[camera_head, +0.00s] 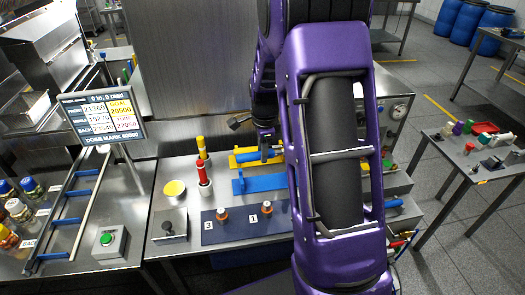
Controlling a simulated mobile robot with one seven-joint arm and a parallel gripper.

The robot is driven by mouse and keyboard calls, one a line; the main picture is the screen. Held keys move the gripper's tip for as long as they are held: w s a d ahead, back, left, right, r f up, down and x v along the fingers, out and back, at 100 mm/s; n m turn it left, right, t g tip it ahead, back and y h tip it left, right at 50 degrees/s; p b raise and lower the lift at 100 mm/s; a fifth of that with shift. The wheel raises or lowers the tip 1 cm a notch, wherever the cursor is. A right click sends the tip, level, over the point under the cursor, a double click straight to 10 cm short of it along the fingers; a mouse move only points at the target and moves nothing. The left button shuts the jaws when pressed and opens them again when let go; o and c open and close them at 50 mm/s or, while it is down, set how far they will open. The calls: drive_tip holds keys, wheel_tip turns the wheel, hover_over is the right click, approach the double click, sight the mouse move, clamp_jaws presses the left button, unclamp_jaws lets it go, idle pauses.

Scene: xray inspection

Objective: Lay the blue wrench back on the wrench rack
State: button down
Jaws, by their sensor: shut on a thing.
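My gripper (266,146) points down over the back of the middle table, left of my purple arm. It is shut on a blue piece (262,156), which I take to be the blue wrench; the jaws hide part of it. The piece is just above or on a flat yellow fixture (242,158); I cannot tell whether they touch. A flat blue fixture (262,183) lies in front of it, its right end hidden by my arm. I cannot tell which of these fixtures is the wrench rack.
Red (204,172) and yellow-topped (201,147) upright tools stand to the left. My arm hides the table's right part.

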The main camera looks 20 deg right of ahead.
wheel_tip(320, 180, down, 8)
drive_tip(key=b, duration=0.5)
drive_tip(key=shift+b, duration=0.3)
drive_tip(key=shift+s+f, duration=0.1)
drive_tip(key=shift+f, duration=0.15)
drive_tip(key=c, duration=0.5)
unclamp_jaws()
drive_tip(key=shift+r, duration=0.1)
